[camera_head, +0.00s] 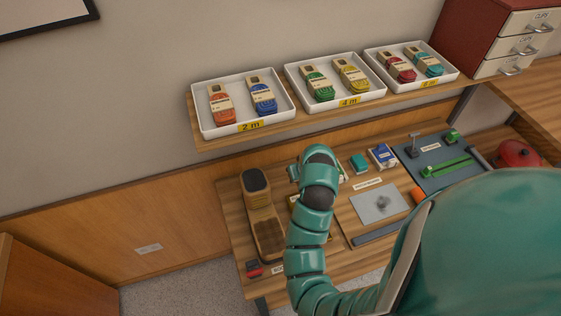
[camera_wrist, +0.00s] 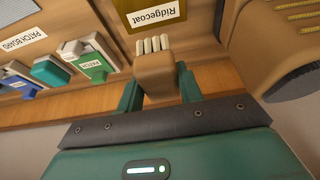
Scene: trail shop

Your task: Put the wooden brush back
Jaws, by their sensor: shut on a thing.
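In the wrist view, my gripper (camera_wrist: 159,88) is shut on the wooden brush (camera_wrist: 158,75), a tan block with a row of pale tufts at its far end. One green finger lies on each side of it. A yellow-edged panel with a white label reading "Ridgecoat" (camera_wrist: 155,14) shows just beyond the tufts; I cannot tell whether the brush touches it. In the head view, my teal arm covers the brush and most of the gripper, above the bench (camera_head: 235,205) between the shoe form and the patch board.
Trays (camera_head: 245,105) of cord line the shelf above.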

